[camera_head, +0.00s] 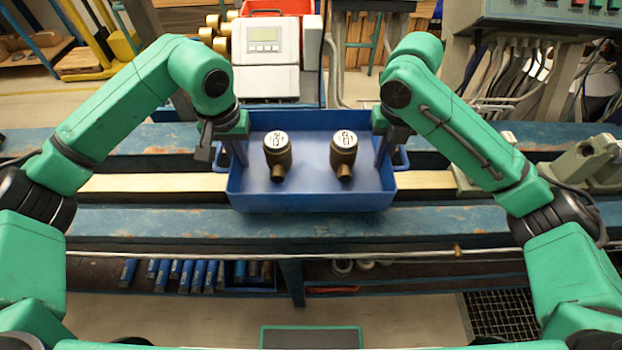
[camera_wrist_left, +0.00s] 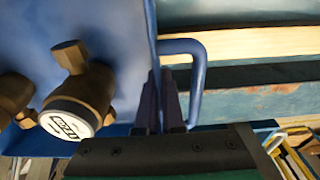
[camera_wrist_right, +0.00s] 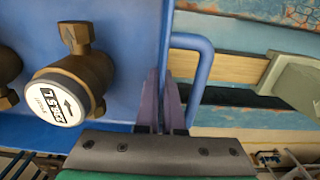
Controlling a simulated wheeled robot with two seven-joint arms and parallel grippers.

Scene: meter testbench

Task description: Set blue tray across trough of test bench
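The blue tray (camera_head: 310,194) is over the trough of the test bench (camera_head: 150,220), spanning between its front and back blue rails. I cannot tell whether it rests on them or hangs just above. Two brass water meters with white caps stand in it, a left meter (camera_head: 277,158) and a right meter (camera_head: 343,157). My left gripper (camera_head: 238,152) is shut on the tray's left side wall, beside the handle (camera_wrist_left: 197,75). My right gripper (camera_head: 383,150) is shut on the right side wall, beside the other handle (camera_wrist_right: 204,75).
A wooden strip (camera_head: 150,183) runs along the trough. A grey-white device with a display (camera_head: 265,50) stands behind the tray. Grey-green clamp parts (camera_head: 585,165) sit on the bench at right. Blue-handled tools (camera_head: 200,275) lie on the shelf below. The bench left of the tray is clear.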

